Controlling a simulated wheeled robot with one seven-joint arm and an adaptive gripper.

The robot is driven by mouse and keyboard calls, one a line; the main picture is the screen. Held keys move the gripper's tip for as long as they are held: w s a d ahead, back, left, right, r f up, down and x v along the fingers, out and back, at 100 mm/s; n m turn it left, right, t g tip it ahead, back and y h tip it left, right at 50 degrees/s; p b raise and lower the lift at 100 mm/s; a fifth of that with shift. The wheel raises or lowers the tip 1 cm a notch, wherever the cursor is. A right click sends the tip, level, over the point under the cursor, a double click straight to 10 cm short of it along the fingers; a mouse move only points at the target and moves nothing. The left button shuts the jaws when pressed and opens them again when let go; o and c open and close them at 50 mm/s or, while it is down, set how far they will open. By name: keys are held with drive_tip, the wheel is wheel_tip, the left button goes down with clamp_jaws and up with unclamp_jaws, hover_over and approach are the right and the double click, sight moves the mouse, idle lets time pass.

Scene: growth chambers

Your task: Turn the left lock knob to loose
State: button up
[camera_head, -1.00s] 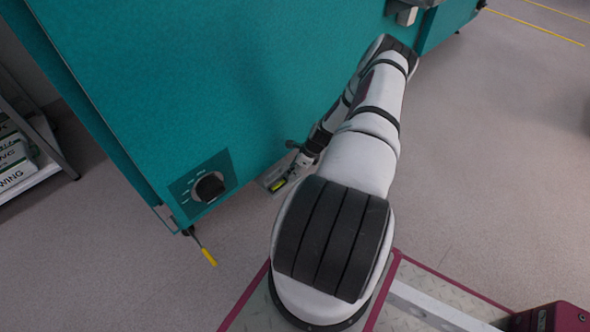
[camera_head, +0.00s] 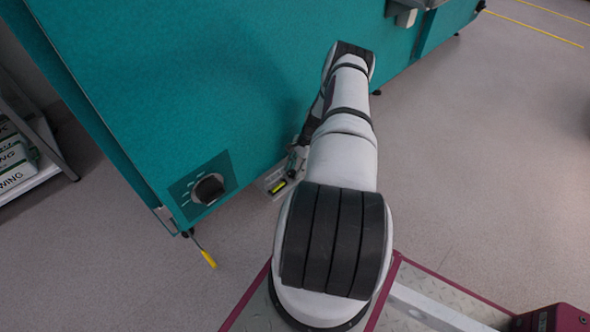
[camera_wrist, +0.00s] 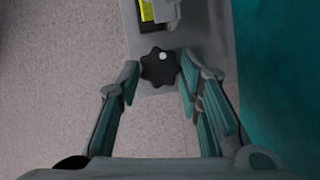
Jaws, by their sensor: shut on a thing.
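In the head view my gripper (camera_head: 297,160) is low beside the chamber, partly behind my arm. The knob cannot be made out there. The bracket (camera_head: 272,180) shows with its yellow-green level.
The teal chamber (camera_head: 200,85) fills the left and top. A panel with a black dial (camera_head: 208,188) is at its lower corner, above a yellow-handled tool (camera_head: 207,257). A shelf with boxes (camera_head: 14,165) stands at far left. Floor at right is open.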

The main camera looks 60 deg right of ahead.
drive_tip(key=shift+w+d+n+g, duration=0.1)
drive_tip(key=shift+n+g, duration=0.3)
drive_tip(key=shift+n, duration=0.6)
drive_tip(key=o, duration=0.9)
drive_tip(key=shift+c, duration=0.2)
drive_tip(key=shift+r, duration=0.1)
drive_tip(key=v, duration=1.1)
drive_tip(key=shift+d+r, duration=0.25)
drive_tip(key=shift+d, duration=0.1)
